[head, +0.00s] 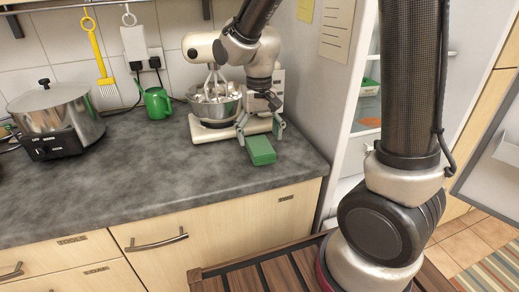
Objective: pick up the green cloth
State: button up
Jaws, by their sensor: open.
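The green cloth (261,151) looks like a small folded block. It lies on the grey counter in front of the stand mixer, near the counter's right end. My gripper (260,130) is open and empty, pointing down. Its two fingers are spread, and in the picture they sit at the far edge of the cloth, one towards each side. I cannot tell whether the fingertips touch the cloth or how high they are above the counter.
A cream stand mixer (203,48) with a metal bowl (214,103) stands right behind my gripper. A green jug (156,103) and a slow cooker (57,115) stand further left. The counter (150,165) in front is clear. An open fridge (366,105) is at the right.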

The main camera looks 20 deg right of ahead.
aim_at(260, 145)
notch_tip(260, 145, down, 4)
jog(key=shift+w+d+f, duration=0.1)
jog(key=shift+d, duration=0.05)
jog(key=c, duration=1.1)
jog(key=shift+o, duration=0.2)
notch_tip(260, 145, up, 10)
jog(key=o, duration=0.4)
jog(key=shift+c, duration=0.2)
jog(key=c, duration=0.3)
